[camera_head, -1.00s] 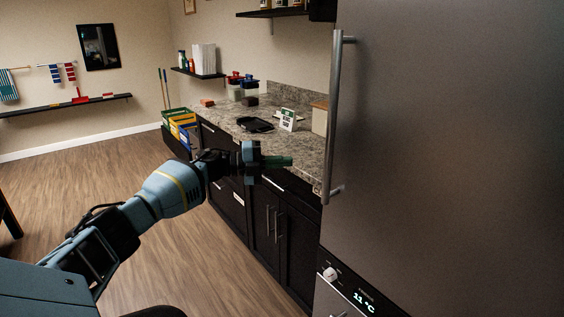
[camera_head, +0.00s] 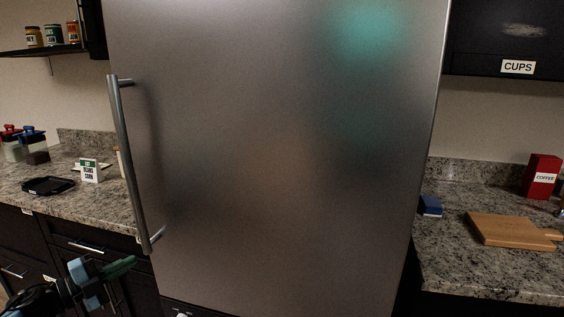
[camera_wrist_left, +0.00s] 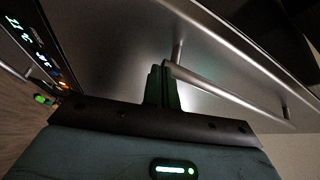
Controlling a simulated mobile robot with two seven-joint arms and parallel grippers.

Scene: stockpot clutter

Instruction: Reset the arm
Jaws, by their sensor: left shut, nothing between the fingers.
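My left gripper (camera_head: 122,268) is at the lower left of the head view, its green fingers shut and empty. It is in front of the dark cabinets, below and left of the lower end of the refrigerator handle (camera_head: 128,165). In the left wrist view the closed fingers (camera_wrist_left: 161,88) appear at the centre, overlapping the near end of the metal handle bar (camera_wrist_left: 225,92); I cannot tell whether they touch it. My right gripper is not in view.
A large steel refrigerator door (camera_head: 280,150) fills the middle and is closed. The left counter (camera_head: 85,204) holds a black tray (camera_head: 48,186) and a small sign (camera_head: 89,170). The right counter holds a cutting board (camera_head: 510,230), a blue block (camera_head: 430,205) and a red coffee box (camera_head: 542,176).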

